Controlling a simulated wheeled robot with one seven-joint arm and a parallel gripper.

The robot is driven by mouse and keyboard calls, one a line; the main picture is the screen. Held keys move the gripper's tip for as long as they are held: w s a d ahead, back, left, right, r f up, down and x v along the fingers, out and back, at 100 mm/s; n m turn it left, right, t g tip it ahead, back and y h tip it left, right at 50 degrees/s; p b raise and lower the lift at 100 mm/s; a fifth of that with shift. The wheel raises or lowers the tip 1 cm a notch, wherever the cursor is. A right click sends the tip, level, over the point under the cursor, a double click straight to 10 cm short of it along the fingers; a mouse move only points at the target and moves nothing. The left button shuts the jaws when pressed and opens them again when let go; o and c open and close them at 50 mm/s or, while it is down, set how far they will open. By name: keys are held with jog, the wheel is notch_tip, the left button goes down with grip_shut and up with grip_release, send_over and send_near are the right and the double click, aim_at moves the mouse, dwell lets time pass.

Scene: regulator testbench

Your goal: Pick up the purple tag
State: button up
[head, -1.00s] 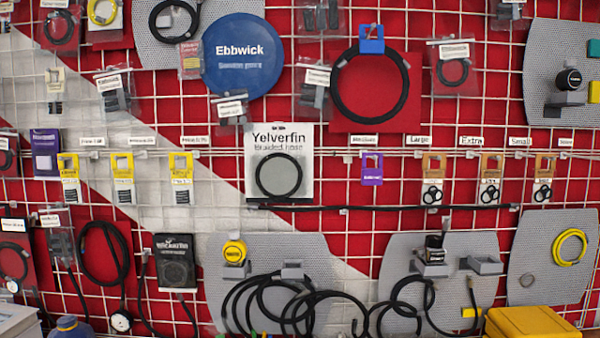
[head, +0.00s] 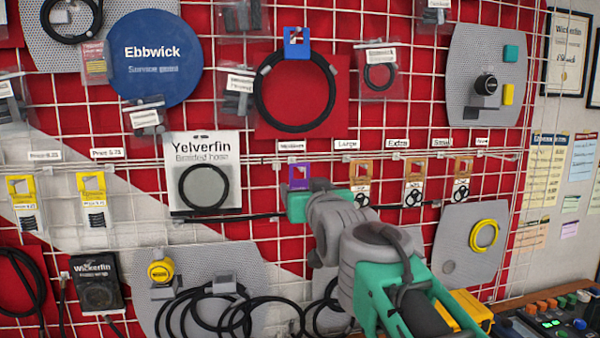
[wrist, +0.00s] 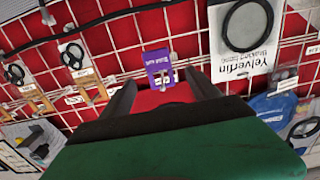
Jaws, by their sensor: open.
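The purple tag (head: 299,175) hangs on the wire grid wall, right of the Yelverfin hose packet (head: 204,170). In the head view my gripper hides its lower part. In the wrist view the purple tag (wrist: 158,65) shows nearly whole, upside down, just beyond the fingertips and between their lines. My gripper (wrist: 158,90) is open, with one dark finger on each side and nothing held. In the head view the green hand of my gripper (head: 305,203) is just below the tag. I cannot tell whether the fingers touch it.
Several orange tags with black rings (head: 413,185) hang close to the right. A black rod (head: 240,217) runs along the grid below the hose packet. A blue Ebbwick disc (head: 155,60) is at upper left. A yellow box (head: 465,308) and a console (head: 550,320) sit lower right.

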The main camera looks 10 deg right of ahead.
aim_at(300, 179)
jog(key=w+p, duration=0.1)
jog(key=w, duration=0.1)
jog(key=w+r+p, duration=0.1)
jog(key=w+p, duration=0.1)
jog(key=w, duration=0.1)
jog(key=w+p, duration=0.1)
jog(key=w, duration=0.1)
jog(key=shift+w+d+r+p, duration=0.1)
jog(key=shift+w+r+p, duration=0.1)
jog(key=shift+p, duration=0.2)
jog(key=shift+w+f, duration=0.25)
jog(key=shift+w, duration=0.15)
jog(key=shift+s, duration=0.15)
jog(key=shift+c, duration=0.5)
jog(key=c, duration=1.3)
jog(key=shift+r+b, duration=0.2)
jog(key=shift+b, duration=0.1)
jog(key=s+b, duration=0.2)
jog(key=s, duration=0.4)
jog(key=s+b, duration=0.3)
jog(key=s, duration=0.3)
jog(key=s+r+b, duration=0.1)
jog(key=s+b, duration=0.1)
jog(key=s, duration=0.4)
jog(key=shift+b, duration=0.35)
